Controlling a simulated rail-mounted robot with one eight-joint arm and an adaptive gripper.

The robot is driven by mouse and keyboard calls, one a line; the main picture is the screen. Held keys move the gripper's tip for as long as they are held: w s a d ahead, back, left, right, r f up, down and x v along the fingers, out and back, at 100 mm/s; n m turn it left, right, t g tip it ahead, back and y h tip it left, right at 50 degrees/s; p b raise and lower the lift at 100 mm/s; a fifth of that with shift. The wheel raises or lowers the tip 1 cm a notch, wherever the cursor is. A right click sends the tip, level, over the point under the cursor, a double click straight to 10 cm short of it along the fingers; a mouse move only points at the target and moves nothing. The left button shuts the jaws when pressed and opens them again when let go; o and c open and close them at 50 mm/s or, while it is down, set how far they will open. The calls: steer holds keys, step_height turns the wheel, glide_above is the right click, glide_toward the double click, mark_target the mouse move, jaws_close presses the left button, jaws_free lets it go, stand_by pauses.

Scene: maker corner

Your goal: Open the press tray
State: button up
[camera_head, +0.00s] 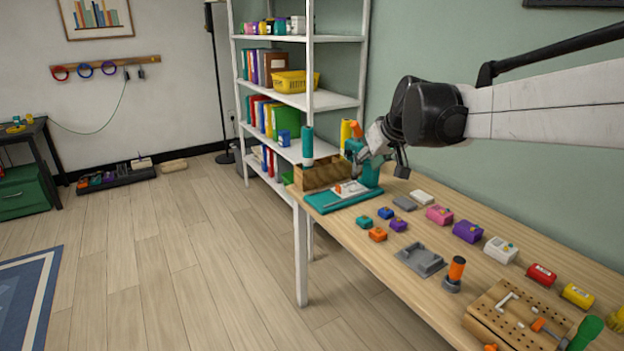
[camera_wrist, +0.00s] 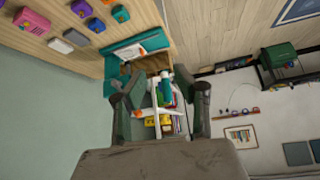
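The teal press (camera_head: 366,174) stands at the far end of the wooden table, with a flat teal base (camera_head: 325,206). A pale plate with a small orange part (camera_head: 350,188) lies on the base; I cannot tell if this is the tray or how far out it sits. My gripper (camera_head: 374,156) is above and beside the press, partly hiding it. In the wrist view my gripper (camera_wrist: 157,78) has its two fingers spread with nothing held between them. The press (camera_wrist: 140,48) shows beyond the fingertips, partly hidden by the left finger.
A wooden box (camera_head: 318,177) stands behind the base, near a teal-capped cylinder (camera_head: 307,143). White shelves (camera_head: 312,100) stand behind.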

steer(key=w+d+f+n+y, duration=0.1)
steer(key=w+f, duration=0.2)
steer(key=w, duration=0.5)
steer(key=w+d+f, duration=0.1)
steer(key=w+f, duration=0.2)
steer(key=w, duration=0.5)
steer(key=n+y+b, duration=0.1)
steer(key=n+b, duration=0.1)
glide_toward(339, 186)
steer(key=shift+t, duration=0.3)
steer(key=b+x, duration=0.1)
steer(key=x, duration=0.9)
steer(key=shift+a+f, duration=0.1)
steer(key=shift+f, duration=0.25)
steer(key=shift+c, duration=0.3)
jaws_close()
